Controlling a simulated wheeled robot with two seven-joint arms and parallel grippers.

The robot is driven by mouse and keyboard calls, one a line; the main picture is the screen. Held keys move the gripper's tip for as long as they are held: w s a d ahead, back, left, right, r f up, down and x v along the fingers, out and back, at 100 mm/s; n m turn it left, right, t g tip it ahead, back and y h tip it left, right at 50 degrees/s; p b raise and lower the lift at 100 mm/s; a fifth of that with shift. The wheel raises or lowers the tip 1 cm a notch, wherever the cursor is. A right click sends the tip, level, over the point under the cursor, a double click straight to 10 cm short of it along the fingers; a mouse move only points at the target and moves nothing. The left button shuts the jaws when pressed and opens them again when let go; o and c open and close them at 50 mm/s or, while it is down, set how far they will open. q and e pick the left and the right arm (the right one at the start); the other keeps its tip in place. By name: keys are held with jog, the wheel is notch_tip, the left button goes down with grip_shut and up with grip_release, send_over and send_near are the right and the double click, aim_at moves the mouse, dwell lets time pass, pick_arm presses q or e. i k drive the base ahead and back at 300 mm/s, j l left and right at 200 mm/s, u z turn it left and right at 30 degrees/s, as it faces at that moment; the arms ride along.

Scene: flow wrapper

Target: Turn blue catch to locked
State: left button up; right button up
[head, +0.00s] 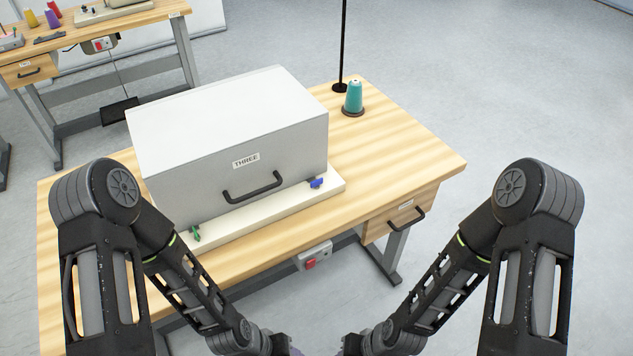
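A blue catch (316,183) sits on the white base plate (338,185) by the lower right front corner of a grey box cover (215,180) marked THREE. A green catch (195,233) sits at the lower left front of the same cover. The cover has a dark handle (252,187) on its front. The blue catch is too small to tell its setting clearly. Both my arms reach down to the bottom edge of the view, in front of the table.
The wooden table (400,165) carries a teal thread cone (353,98) by a thin black pole (342,50). A drawer (398,214) and a red switch box (313,258) are under its front edge. Another workbench (140,22) stands at the back left. The table's right side is clear.

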aim_at(315, 184)
jog(key=i+l+u, duration=0.2)
jog(key=l, duration=0.55)
jog(key=l+u, duration=0.2)
jog(key=l, duration=0.55)
jog(key=k+l+u, duration=0.15)
jog(key=l, duration=0.6)
jog(key=l+u, duration=0.2)
jog(key=l, duration=0.55)
jog(key=k+l+u, duration=0.2)
jog(key=l, duration=0.55)
jog(key=i+l, duration=0.05)
jog(key=i, duration=0.05)
